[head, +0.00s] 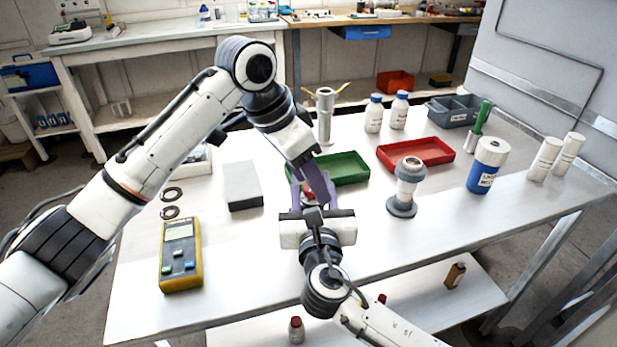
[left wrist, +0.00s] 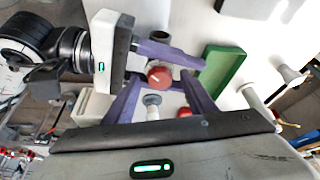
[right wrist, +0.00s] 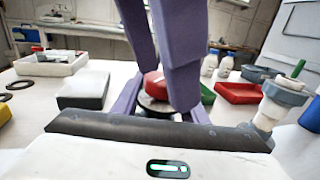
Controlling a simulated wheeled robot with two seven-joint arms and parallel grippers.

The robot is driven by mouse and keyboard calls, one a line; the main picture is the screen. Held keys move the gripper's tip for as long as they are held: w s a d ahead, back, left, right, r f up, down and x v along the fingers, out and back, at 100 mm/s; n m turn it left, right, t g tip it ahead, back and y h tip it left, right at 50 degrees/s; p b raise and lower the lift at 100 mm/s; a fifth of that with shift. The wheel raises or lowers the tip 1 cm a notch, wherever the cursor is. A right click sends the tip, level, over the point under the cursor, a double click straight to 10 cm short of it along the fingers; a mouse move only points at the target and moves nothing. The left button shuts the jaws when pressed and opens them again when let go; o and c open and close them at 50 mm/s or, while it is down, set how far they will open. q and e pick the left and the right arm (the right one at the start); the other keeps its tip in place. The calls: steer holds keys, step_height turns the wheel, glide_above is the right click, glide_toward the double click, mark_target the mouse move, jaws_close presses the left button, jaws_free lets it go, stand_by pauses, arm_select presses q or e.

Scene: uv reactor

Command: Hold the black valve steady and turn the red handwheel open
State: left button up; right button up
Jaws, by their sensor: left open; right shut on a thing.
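The red handwheel (right wrist: 153,84) sits on top of the black valve (right wrist: 152,105), which stands on the table. In the left wrist view the handwheel (left wrist: 160,75) shows between the purple fingers of my left gripper (left wrist: 160,82). My left gripper (head: 313,192) comes down from above and is open, with one finger on each side of the handwheel. My right gripper (right wrist: 157,112) reaches in low from the near side and is shut on the valve body below the handwheel. In the head view the grippers hide most of the valve.
A green tray (head: 345,168) lies just behind the valve, and a red tray (head: 417,152) is further right. A grey block (head: 242,186) and a yellow meter (head: 181,256) are to the left. A grey-and-white fitting (head: 404,190) stands close on the right.

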arm_select(q)
steer(key=v, duration=1.2)
steer(key=shift+c, duration=1.4)
steer(key=d+f+m, duration=0.1)
steer(key=f+m, duration=0.2)
steer(key=m, duration=0.7)
steer(key=w+d+f+m+t, duration=0.1)
steer(key=f+m, duration=0.3)
steer(key=m, duration=0.7)
steer(key=w+d+f+m+y, duration=0.1)
steer(key=f+m, duration=0.3)
steer(key=m, duration=0.6)
steer(key=shift+d+f+m, duration=0.1)
steer(key=shift+d+m, duration=0.2)
steer(key=shift+d, duration=0.3)
